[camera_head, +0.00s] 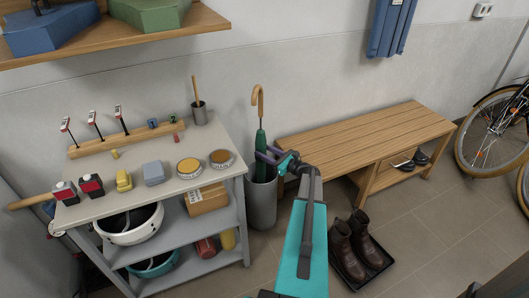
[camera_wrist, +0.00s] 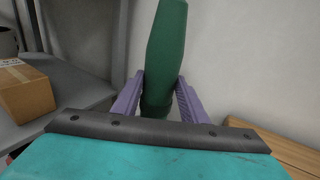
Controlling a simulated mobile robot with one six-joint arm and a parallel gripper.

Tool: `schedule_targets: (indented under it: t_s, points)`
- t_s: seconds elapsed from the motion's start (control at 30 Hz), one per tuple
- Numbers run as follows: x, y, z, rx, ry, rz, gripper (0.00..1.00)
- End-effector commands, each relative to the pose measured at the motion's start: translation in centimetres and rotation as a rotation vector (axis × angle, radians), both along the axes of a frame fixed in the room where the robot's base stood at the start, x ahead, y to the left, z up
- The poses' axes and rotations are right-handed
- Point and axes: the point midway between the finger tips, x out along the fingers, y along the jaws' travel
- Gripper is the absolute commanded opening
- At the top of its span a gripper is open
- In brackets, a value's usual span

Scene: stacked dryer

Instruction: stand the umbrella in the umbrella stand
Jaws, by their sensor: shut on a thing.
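The green umbrella (camera_head: 261,140) has a tan hooked wooden handle and stands roughly upright in the head view. Its lower end is down at the grey cylindrical umbrella stand (camera_head: 262,206), with the tip hidden inside or behind the rim. My gripper (camera_head: 268,156) is at the lower part of the umbrella, just above the stand's rim. In the wrist view the purple fingers of my gripper (camera_wrist: 157,98) are on both sides of the green umbrella (camera_wrist: 166,45), shut on it. The stand cannot be made out in the wrist view.
A grey shelf unit (camera_head: 243,215) stands close to the left of the stand, with a cardboard box (camera_head: 207,199) on it. A wooden bench (camera_head: 365,138) is close on the right. Boots (camera_head: 358,243) on a black tray stand on the floor at right.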

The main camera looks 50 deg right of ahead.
Motion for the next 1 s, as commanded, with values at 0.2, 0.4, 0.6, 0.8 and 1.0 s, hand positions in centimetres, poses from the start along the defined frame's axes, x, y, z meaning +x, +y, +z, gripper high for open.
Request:
schedule_targets:
  t_s: [0.2, 0.4, 0.6, 0.8, 1.0]
  points:
    - [0.0, 0.0, -0.7, 0.0, -0.002, 0.0, 0.05]
    - [0.0, 0.0, -1.4, 0.0, -0.002, 0.0, 0.05]
    - [0.0, 0.0, -2.0, 0.0, -0.002, 0.0, 0.05]
    - [0.0, 0.0, -2.7, 0.0, -0.002, 0.0, 0.05]
    - [0.0, 0.0, -3.3, 0.0, -0.002, 0.0, 0.05]
